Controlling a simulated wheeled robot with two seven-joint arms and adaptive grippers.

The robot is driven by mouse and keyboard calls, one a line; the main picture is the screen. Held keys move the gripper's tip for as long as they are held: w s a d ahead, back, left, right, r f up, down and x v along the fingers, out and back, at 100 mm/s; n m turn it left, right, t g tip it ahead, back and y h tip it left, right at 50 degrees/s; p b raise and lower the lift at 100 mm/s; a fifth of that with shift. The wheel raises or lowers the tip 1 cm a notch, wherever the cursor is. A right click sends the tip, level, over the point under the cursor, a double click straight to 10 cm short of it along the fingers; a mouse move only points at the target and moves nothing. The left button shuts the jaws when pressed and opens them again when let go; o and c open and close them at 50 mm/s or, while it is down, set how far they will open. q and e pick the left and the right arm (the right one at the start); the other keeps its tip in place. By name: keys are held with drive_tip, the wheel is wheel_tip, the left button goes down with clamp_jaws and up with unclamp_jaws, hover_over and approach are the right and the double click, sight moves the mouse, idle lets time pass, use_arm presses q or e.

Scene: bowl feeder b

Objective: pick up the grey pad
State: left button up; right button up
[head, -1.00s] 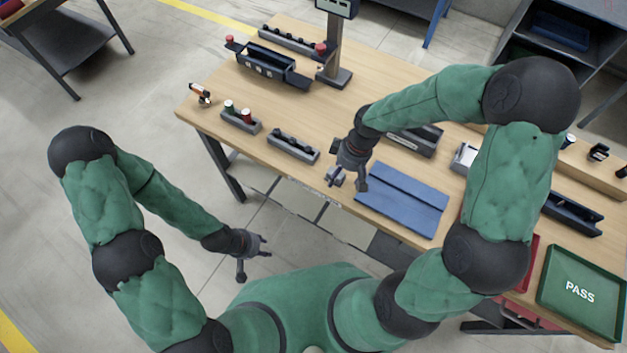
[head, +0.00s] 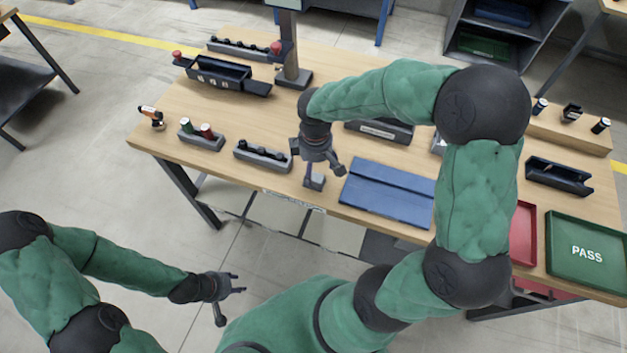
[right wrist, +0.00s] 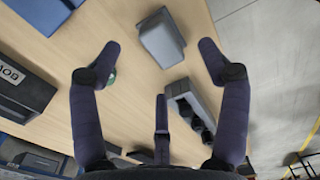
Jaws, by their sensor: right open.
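The grey pad (head: 315,182) appears as a small grey block near the table's front edge, left of the blue mat. My right gripper (head: 318,162) is open above it and partly covers it in the head view. In the right wrist view the grey pad (right wrist: 161,38) lies at the top, beyond and between the two spread fingers (right wrist: 160,72), with nothing held. My left gripper (head: 229,298) is open and empty, low in front of the table, well away from the pad.
A dark holder with black pegs (head: 262,156) sits left of the pad; it also shows close to the right finger in the wrist view (right wrist: 183,103). The blue mat (head: 385,190) lies to the right. A labelled dark bin (head: 378,132) stands behind. A green PASS tray (head: 586,270) is far right.

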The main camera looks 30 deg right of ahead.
sight(315, 174)
drive_tip(key=shift+w+d+f+b, duration=0.15)
drive_tip(key=shift+f+b, duration=0.3)
drive_tip(key=shift+f, duration=0.9)
drive_tip(key=shift+w+d+f+b, duration=0.1)
drive_tip(key=shift+f+b, duration=0.35)
drive_tip(key=shift+f, duration=0.85)
drive_tip(key=shift+a, duration=0.1)
drive_tip(key=c, duration=1.3)
